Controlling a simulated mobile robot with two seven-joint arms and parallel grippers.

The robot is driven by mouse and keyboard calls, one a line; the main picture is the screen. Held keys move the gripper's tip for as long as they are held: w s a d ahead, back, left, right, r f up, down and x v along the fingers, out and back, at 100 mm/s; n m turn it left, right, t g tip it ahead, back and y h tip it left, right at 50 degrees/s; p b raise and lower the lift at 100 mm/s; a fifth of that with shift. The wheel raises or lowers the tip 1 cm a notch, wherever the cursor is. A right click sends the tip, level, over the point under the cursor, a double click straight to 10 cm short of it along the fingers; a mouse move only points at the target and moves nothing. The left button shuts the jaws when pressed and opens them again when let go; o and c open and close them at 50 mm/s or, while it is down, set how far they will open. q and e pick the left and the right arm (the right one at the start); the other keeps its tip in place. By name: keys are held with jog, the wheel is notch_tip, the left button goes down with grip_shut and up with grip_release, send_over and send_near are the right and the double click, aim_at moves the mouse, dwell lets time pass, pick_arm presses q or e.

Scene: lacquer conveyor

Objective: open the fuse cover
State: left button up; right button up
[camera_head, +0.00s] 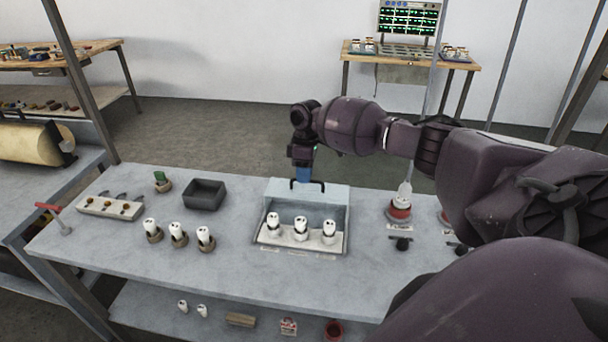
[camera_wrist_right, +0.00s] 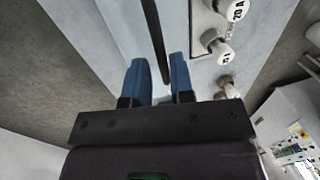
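The fuse cover (camera_head: 335,194) is a pale panel at the back of the fuse box (camera_head: 259,243). It stands raised, tilted up, and the front of the box is uncovered. Three white fuses (camera_head: 301,228) stand inside in a row. A black handle (camera_head: 318,184) is on the cover's upper edge and shows as a dark bar in the right wrist view (camera_wrist_right: 154,38). My right gripper (camera_head: 303,174) is at the handle, with its blue fingers (camera_wrist_right: 159,80) apart and the bar's end between them. A gap shows, so it does not grip the bar. My left gripper is out of view.
On the bench (camera_head: 120,245) are a dark tray (camera_head: 204,194), several fuses in round holders (camera_head: 178,234), a switch strip (camera_head: 108,207) and a red-handled lever (camera_head: 56,215) to the left. A red-based device (camera_head: 399,211) stands right of the box. My right arm hides the bench's right end.

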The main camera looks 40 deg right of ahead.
jog(key=shift+o, duration=1)
jog(key=shift+r, duration=0.1)
notch_tip(320, 180, up, 10)
jog(key=w+d, duration=0.1)
jog(key=shift+w+d+r, duration=0.15)
jog(key=shift+d+r, duration=0.05)
jog(key=shift+d, duration=0.1)
